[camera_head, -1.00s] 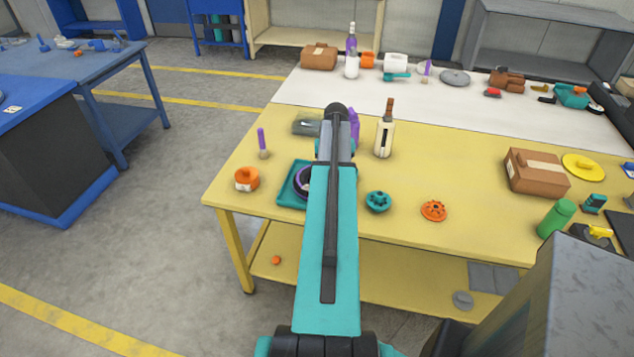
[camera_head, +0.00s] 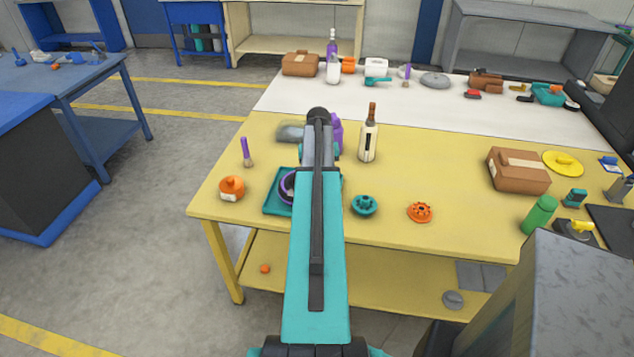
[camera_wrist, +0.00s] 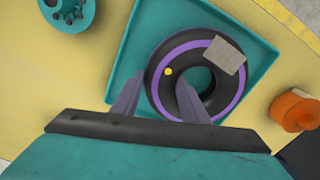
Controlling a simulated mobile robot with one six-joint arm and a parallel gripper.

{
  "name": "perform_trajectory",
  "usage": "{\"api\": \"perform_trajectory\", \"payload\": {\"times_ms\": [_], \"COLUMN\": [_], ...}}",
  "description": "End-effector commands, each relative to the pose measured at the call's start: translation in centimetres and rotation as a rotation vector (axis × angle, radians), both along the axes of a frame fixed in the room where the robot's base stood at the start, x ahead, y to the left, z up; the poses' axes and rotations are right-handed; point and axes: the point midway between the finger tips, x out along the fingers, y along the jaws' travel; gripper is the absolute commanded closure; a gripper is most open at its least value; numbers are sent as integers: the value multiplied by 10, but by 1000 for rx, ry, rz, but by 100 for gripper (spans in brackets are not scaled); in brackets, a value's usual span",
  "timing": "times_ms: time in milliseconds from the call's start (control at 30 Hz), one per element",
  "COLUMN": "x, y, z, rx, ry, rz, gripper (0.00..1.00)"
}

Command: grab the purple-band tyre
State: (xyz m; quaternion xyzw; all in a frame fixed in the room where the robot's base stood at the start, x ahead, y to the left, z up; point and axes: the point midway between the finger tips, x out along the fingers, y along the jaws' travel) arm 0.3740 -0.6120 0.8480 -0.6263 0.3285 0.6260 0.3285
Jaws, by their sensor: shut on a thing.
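The purple-band tyre (camera_wrist: 164,112) is a small black tyre with a purple ring, a yellow dot and a grey patch on its upper side. It is at the teal square tray (camera_wrist: 148,33), inside its outline in the wrist view; I cannot tell whether it touches the tray floor. My gripper (camera_wrist: 160,80) is shut on the tyre's wall, one finger outside it and the other in its hole. In the head view my arm hides most of the tyre (camera_head: 286,187) and part of the tray (camera_head: 270,209), and my gripper is hidden.
A teal wheel-like part (camera_head: 364,205) and an orange one (camera_head: 420,212) lie right of the tray. An orange pot (camera_head: 231,188) and a purple-handled brush (camera_head: 246,151) stand left. A white bottle (camera_head: 368,139) stands behind.

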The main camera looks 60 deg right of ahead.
Motion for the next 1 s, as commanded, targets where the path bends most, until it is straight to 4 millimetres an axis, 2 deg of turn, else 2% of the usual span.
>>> {"api": "perform_trajectory", "payload": {"times_ms": [367, 1000], "x": [0, -48], "y": [0, 62], "z": [28, 35], "rx": [-2, -1], "ry": [-1, -1], "rz": [0, 0], "gripper": [93, 93]}}
